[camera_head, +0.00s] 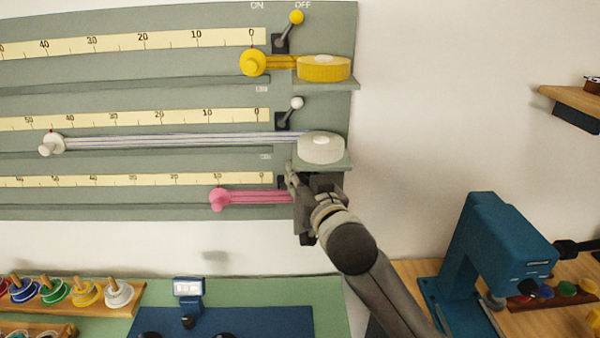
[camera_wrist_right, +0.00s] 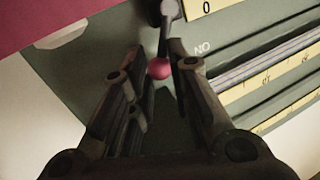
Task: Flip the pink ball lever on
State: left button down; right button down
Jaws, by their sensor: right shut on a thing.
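The pink ball (camera_wrist_right: 159,69) of the lever shows in the right wrist view between my right gripper's fingers. Its grey stem (camera_wrist_right: 163,40) runs up to a pivot near the zero end of a scale. An upside-down "ON" label (camera_wrist_right: 202,48) is to the right of the ball. My right gripper (camera_head: 293,180) is shut on the pink ball lever, at the right end of the lowest row on the panel. In the head view my gripper hides the ball. My left gripper is not in view.
The green panel (camera_head: 150,95) carries a yellow ball lever (camera_head: 296,17) and a white ball lever (camera_head: 297,103) above, both leaning right. A yellow roll (camera_head: 324,68) and white roll (camera_head: 320,148) sit close by. A blue machine (camera_head: 490,250) stands lower right.

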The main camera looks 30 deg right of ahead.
jog(key=shift+w+a+r+n+p, duration=0.1)
jog(key=shift+n+p, duration=0.3)
jog(key=shift+p, duration=0.1)
jog(key=c, duration=1.3)
grip_release()
jog(key=shift+w, duration=0.1)
jog(key=shift+o, duration=0.2)
jog(key=s, duration=0.7)
jog(key=shift+s+a, duration=0.25)
jog(key=shift+a, duration=0.2)
